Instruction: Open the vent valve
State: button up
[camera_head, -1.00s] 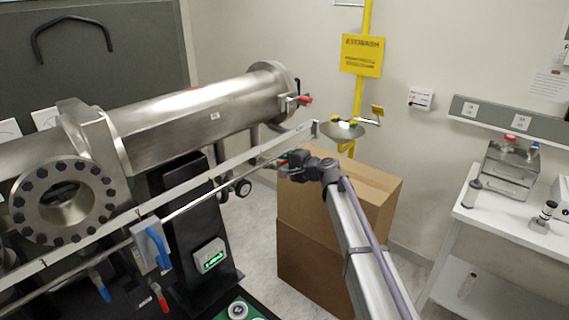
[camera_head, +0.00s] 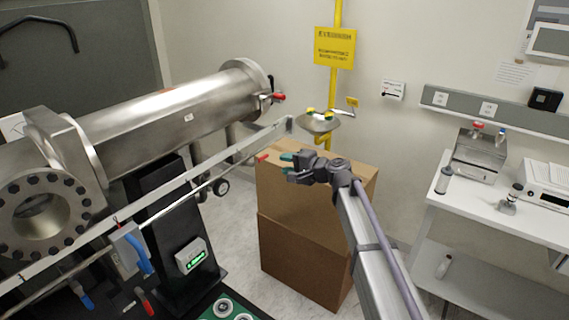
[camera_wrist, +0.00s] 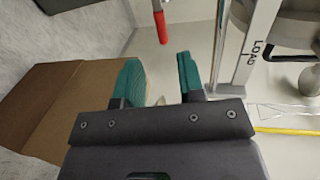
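A lever with a red grip (camera_head: 262,158) sticks out at the right end of the thin metal pipe along the rail. The red lever also shows at the top of the wrist view (camera_wrist: 160,27), beyond the fingertips. I cannot tell for sure which handle is the vent valve. Another red handle (camera_head: 278,97) sits on the end flange of the large steel cylinder (camera_head: 170,118). My gripper (camera_head: 285,165) has teal fingertips and is just right of the pipe's red lever, apart from it. In the wrist view its fingers (camera_wrist: 161,76) are spread, with nothing between them.
Cardboard boxes (camera_head: 300,255) stand stacked below my gripper. A yellow post with a steel bowl (camera_head: 318,123) is behind it. Blue and red handles (camera_head: 145,301) are at lower left. A white bench (camera_head: 480,205) is at right, with floor between.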

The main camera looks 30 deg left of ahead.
jog(key=d+f+m+b, duration=0.1)
jog(key=w+d+f+m+b, duration=0.1)
jog(key=d, duration=0.1)
jog(key=shift+w+d+f+t, duration=0.15)
jog(key=shift+d+f+t, duration=0.05)
jog(key=shift+d+t, duration=0.1)
jog(key=shift+c, duration=1.4)
jog(key=m, duration=0.2)
jog(key=d+m, duration=0.1)
jog(key=m, duration=0.2)
jog(key=d+m+b, duration=0.1)
jog(key=m, duration=0.1)
jog(key=shift+f+m, duration=0.3)
jog(key=shift+f, duration=0.1)
jog(key=c, duration=0.3)
jog(key=m, duration=0.3)
jog(key=shift+s+d, duration=0.2)
jog(key=shift+s, duration=0.1)
grip_shut()
jog(key=m+b, duration=0.2)
jog(key=m, duration=0.3)
send_near(258, 160)
jog(key=w+a+f, duration=0.3)
jog(key=a+f, duration=0.1)
jog(key=f, duration=0.2)
jog(key=a+r+p, duration=0.2)
jog(key=shift+w+a+r, duration=0.1)
jog(key=shift+a+r, duration=0.2)
jog(key=shift+r, duration=0.1)
